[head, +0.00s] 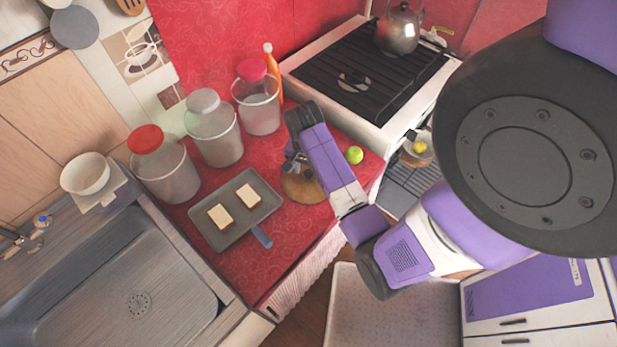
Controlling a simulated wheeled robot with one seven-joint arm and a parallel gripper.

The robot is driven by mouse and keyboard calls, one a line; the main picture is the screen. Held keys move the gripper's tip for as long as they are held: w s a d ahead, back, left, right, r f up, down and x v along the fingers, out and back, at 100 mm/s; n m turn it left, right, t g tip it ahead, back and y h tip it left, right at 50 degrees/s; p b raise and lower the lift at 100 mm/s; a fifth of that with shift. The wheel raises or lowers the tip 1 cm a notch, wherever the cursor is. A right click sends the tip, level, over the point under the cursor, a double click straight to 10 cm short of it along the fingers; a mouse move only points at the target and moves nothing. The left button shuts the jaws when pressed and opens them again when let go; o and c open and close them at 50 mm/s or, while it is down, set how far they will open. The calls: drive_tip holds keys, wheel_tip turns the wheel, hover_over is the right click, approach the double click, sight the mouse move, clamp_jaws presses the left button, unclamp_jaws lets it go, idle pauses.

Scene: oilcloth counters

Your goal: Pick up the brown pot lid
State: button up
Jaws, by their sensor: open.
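A round brown disc, which looks like the brown pot lid (299,190), lies on the red counter to the right of the grey tray. My arm covers its upper right part. My gripper (290,164) is open and points down close to the lid's far left edge. The fingers are small and dark here. I cannot tell whether they touch the lid or are just above it. No part of the lid is seen held.
A grey tray (207,240) with two pale slabs lies left of the lid, with a blue-handled tool (262,237) beside it. Lidded jars (213,135) stand behind. A green apple (354,155) sits right, near the stove (365,70). A sink (130,290) is at left.

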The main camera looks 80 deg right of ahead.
clamp_jaws()
idle(1.4)
